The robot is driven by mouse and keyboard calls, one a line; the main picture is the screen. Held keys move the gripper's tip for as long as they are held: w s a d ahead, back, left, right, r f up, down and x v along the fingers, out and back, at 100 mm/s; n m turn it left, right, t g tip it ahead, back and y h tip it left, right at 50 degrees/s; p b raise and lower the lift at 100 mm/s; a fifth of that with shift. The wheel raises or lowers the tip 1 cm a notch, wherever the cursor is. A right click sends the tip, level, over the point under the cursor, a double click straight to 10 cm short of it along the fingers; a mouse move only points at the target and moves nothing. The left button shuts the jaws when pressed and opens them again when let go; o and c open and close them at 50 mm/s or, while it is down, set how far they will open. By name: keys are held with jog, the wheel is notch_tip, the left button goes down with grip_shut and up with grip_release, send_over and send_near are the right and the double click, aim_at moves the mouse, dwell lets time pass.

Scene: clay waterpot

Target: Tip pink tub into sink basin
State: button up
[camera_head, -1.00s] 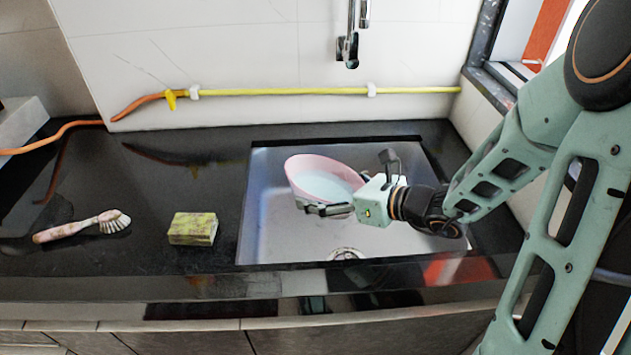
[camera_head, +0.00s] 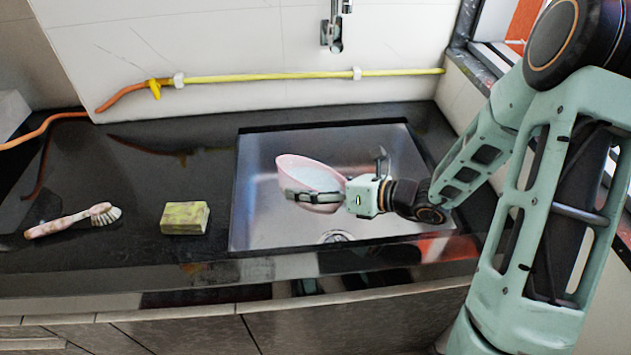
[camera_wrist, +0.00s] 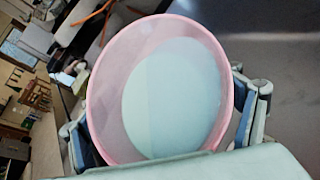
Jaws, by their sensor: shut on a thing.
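The pink tub (camera_head: 297,166) is held over the sink basin (camera_head: 262,226) in the head view, tilted with its opening partly toward the upper left. My gripper (camera_head: 312,197) is shut on the tub, with its fingers along the tub's sides. In the wrist view the tub (camera_wrist: 104,100) fills the middle, between the two fingers (camera_wrist: 160,115). Its inside shows a pale blue-white area that may be water or the bottom; I cannot tell which. The drain (camera_head: 336,237) shows at the near side of the basin, below the tub.
A yellow-green sponge (camera_head: 185,218) and a brush (camera_head: 75,221) lie on the black counter (camera_head: 130,185) left of the sink. A tap (camera_head: 331,32) hangs on the tiled wall behind. A yellow pipe (camera_head: 270,76) runs along that wall. The counter's back left is mostly clear.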

jog(key=shift+f+m+y+p, duration=0.2)
jog(key=shift+m+y+p, duration=0.3)
jog(key=shift+p, duration=0.45)
jog(key=shift+r+m+g+y+p, duration=0.3)
jog(key=shift+m+g+p, duration=0.5)
jog(key=shift+p, duration=0.9)
dwell(0.4)
jog(key=shift+w+d+r+m+y+p, duration=0.1)
jog(key=shift+m+y+p, duration=0.05)
jog(key=shift+m+p, duration=0.3)
jog(key=shift+w+d+m+y+p, duration=0.15)
jog(key=shift+m+p, duration=0.15)
jog(key=shift+m, duration=0.15)
dwell(1.0)
jog(key=shift+r+p, duration=0.1)
jog(key=shift+p, duration=0.2)
jog(key=shift+w+r+m, duration=0.1)
jog(key=shift+m, duration=0.3)
jog(key=shift+y, duration=0.3)
jog(key=shift+w+r+p, duration=0.1)
jog(key=shift+p, duration=0.35)
jog(key=shift+w+d+r+m+p, duration=0.15)
jog(key=shift+d+r+m+p, duration=0.15)
jog(key=shift+m, duration=0.3)
jog(key=shift+a, duration=0.1)
